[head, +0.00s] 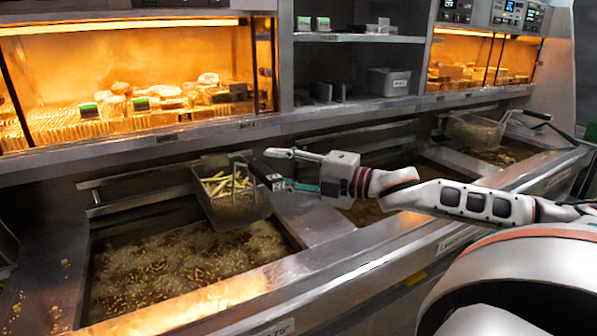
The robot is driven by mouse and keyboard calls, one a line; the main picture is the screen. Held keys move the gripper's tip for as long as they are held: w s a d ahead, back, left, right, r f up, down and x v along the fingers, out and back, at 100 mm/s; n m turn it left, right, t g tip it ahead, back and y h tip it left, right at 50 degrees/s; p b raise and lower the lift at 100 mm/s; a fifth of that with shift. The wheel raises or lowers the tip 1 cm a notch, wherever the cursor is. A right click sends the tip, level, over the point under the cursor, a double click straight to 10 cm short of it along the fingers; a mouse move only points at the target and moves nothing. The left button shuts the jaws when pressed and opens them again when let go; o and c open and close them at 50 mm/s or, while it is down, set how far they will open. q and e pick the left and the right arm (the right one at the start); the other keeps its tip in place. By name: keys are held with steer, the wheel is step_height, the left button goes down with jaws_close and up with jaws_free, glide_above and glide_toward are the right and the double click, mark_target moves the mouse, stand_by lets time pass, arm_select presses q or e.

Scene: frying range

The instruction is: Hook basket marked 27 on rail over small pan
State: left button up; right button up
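A wire basket (240,208) with pale fries (225,184) in it is over the left fryer pan (180,262), its lower part just above the bubbling oil. Its back edge is close to the rail (135,178) along the back wall; I cannot tell if it is hooked there. A dark handle with a small tag (275,182) sticks out from the basket toward my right gripper. No number 27 can be read. My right gripper (276,168) is to the right of the basket, its two fingers apart, beside the handle end. My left gripper is not in view.
Another basket (474,131) is over the far right pan, with a handle reaching right. A middle pan (375,212) lies under my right arm. Heated cabinets with food (140,95) and a steel shelf (360,38) stand behind. The steel front edge (330,268) runs along the fryers.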

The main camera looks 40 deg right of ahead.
steer(key=shift+v, duration=2.35)
